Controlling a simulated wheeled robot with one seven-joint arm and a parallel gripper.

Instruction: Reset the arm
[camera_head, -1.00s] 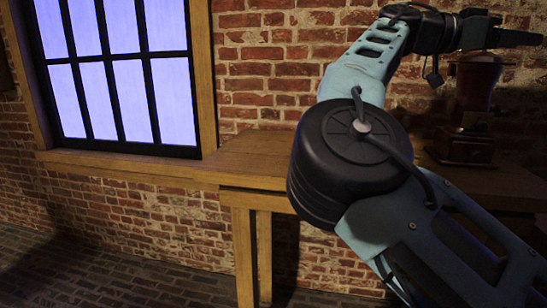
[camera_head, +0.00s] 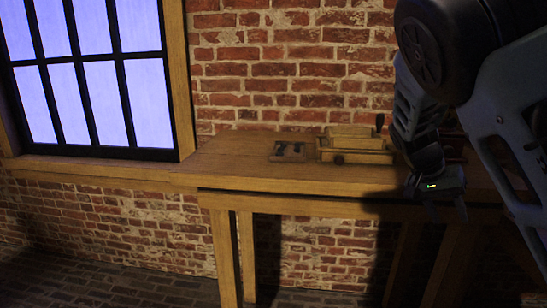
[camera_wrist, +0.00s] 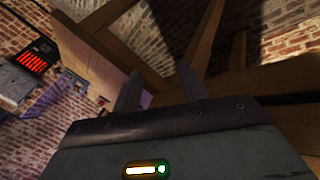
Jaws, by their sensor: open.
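My arm is bent at the right side of the head view. My gripper (camera_head: 460,208) hangs low there, pointing down in front of the wooden table's edge, with a small green light on it. In the wrist view my gripper (camera_wrist: 158,78) shows two dark fingers spread apart with nothing between them. It is open and empty. In the head view its fingers are dark and partly hard to make out.
The wooden table (camera_head: 235,165) stands against a brick wall. A wooden box with a crank (camera_head: 355,155) and a small dark tray (camera_head: 287,151) sit on it. The wrist view shows a device with glowing red bars (camera_wrist: 36,57). The table's left part is clear.

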